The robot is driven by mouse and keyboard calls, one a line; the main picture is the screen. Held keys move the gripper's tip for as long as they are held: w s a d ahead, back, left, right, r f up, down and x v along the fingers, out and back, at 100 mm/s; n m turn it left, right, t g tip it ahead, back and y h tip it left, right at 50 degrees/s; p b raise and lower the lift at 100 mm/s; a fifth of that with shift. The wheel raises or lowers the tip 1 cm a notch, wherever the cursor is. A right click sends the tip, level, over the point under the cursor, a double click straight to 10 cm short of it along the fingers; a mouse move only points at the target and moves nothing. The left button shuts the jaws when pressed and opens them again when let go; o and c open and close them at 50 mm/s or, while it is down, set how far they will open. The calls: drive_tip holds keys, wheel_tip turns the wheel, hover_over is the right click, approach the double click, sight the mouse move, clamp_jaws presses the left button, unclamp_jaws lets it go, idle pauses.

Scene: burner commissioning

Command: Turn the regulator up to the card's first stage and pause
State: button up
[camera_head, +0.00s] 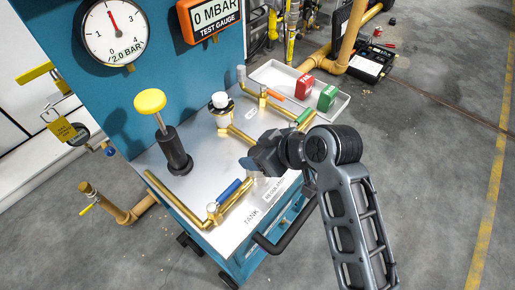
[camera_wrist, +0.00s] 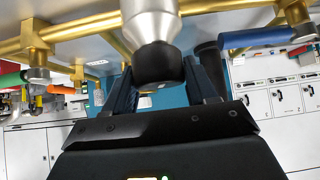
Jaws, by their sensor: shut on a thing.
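My gripper (camera_head: 258,162) is at the pipework on the white bench top, beside the printed regulator label (camera_head: 275,192). In the wrist view, my gripper (camera_wrist: 163,78) is shut on a black knob (camera_wrist: 158,62) under a silver regulator body (camera_wrist: 150,20), with one finger on each side. The regulator is mostly hidden behind my gripper in the head view. The orange test gauge (camera_head: 209,16) reads 0 mbar. The round dial (camera_head: 115,32), marked 2.0 bar, has its red needle pointing up and slightly left. I cannot make out a stage card.
A yellow-topped black plunger (camera_head: 174,150) stands on the bench. Brass pipes with a blue-handled valve (camera_head: 229,188) run along the near edge. A white-capped fitting (camera_head: 220,101) is behind. A tray (camera_head: 268,72) holds a red block (camera_head: 304,86) and a green block (camera_head: 327,98).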

drive_tip(key=m+t+p, duration=0.1)
drive_tip(key=m+h+p, duration=0.1)
drive_tip(key=m, duration=0.1)
drive_tip(key=shift+r+t+h, duration=0.2)
drive_tip(key=shift+t+h, duration=0.1)
drive_tip(key=shift+t, duration=0.1)
drive_tip(key=shift+f+m+t+h+p, duration=0.15)
drive_tip(key=shift+m+t+h+p, duration=0.5)
drive_tip(key=shift+m, duration=0.55)
drive_tip(key=shift+h, duration=0.25)
drive_tip(key=o, duration=1)
drive_tip(key=shift+c, duration=0.2)
drive_tip(key=v, duration=0.7)
drive_tip(key=shift+s+d+r+b, duration=0.15)
drive_tip(key=shift+s+r+b, duration=0.1)
drive_tip(key=shift+b, duration=0.1)
drive_tip(key=shift+w, duration=0.1)
